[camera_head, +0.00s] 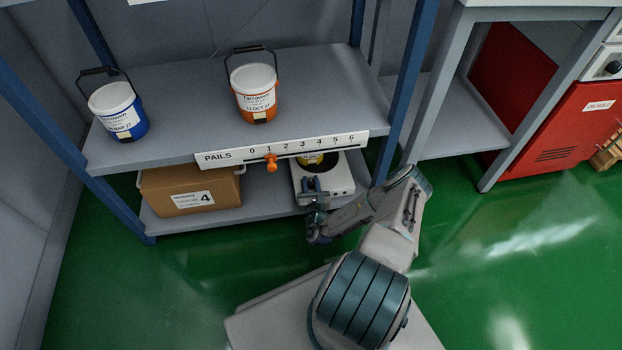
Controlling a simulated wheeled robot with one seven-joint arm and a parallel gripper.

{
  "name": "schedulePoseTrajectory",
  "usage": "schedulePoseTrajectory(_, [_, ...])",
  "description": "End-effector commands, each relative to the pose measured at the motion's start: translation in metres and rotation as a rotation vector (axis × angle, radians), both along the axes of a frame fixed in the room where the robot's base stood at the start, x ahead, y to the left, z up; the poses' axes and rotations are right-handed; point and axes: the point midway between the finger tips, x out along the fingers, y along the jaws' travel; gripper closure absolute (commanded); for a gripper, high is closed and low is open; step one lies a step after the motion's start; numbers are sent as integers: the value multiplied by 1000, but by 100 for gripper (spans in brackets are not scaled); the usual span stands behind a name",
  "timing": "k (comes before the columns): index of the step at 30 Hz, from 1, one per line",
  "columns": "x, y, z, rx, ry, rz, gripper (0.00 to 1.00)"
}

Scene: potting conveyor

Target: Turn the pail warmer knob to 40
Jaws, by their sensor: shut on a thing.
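The pail warmer (341,186) is a low white unit on the bottom shelf, right of the cardboard box. A dark pail with a yellow label (312,159) stands on it, its top partly hidden by the shelf above. My gripper (312,186) is at the warmer's front left, shut on what appears to be its knob. The knob is hidden behind the fingers, and its dial marks and setting cannot be read in this view.
A PAILS scale strip (282,150) with an orange slider (271,161) crosses just above. A cardboard box (190,190) sits left of the warmer. A blue pail (118,110) and an orange pail (255,92) stand on the upper shelf. A blue post (405,85) rises at right.

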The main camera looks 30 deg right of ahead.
Motion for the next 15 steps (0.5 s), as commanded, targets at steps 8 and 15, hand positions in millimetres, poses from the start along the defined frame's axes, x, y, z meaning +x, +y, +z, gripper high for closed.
schedulePoseTrajectory(8, [0, -1, 1, -2, 1, -121, 97])
schedulePoseTrajectory(15, [0, -1, 0, -2, 1, -126, 97])
